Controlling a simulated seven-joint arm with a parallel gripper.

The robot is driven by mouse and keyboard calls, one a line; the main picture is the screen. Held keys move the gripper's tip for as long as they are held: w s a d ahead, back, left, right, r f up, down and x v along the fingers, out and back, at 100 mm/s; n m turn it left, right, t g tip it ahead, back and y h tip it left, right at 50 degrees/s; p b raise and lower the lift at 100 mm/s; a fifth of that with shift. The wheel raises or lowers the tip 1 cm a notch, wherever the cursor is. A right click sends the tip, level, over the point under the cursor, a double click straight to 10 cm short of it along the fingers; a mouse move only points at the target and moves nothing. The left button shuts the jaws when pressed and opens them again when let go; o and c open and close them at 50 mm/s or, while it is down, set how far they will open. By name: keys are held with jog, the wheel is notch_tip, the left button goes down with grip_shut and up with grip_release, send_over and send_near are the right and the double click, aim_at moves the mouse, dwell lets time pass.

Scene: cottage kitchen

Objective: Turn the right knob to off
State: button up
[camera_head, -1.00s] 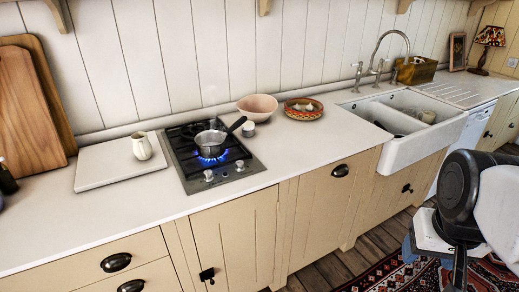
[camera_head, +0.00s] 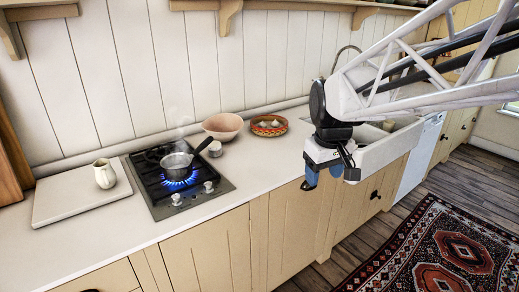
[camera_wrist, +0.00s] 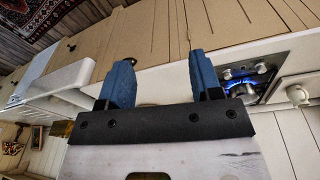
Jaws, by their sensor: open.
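The right knob (camera_head: 208,186) is a small pale knob on the front edge of the black and steel hob (camera_head: 226,187). The left knob (camera_head: 176,199) sits beside it. Blue flame (camera_head: 178,183) burns under a steel saucepan (camera_head: 176,161), and it also shows in the wrist view (camera_wrist: 238,84). The knob's exact angle is too small to read. My gripper (camera_head: 323,177) is in front of the counter, to the right of the hob and well apart from the knobs. In the wrist view its blue fingers (camera_wrist: 162,60) are spread with nothing between them.
A white board (camera_head: 70,208) with a cream jug (camera_head: 104,174) lies to the left. The counter front right of the hob is clear.

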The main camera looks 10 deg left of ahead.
jog(key=w+a+f+n, duration=0.2)
jog(key=w+a+n, duration=0.1)
jog(key=w+a, duration=0.55)
jog(key=n+g, duration=0.2)
jog(key=n, duration=0.5)
send_over(207, 183)
notch_tip(207, 183, down, 13)
jog(key=shift+s+r, duration=0.1)
jog(key=shift+r, duration=0.1)
jog(key=shift+f, duration=0.15)
jog(key=shift+f, duration=3.75)
jog(key=c, duration=0.9)
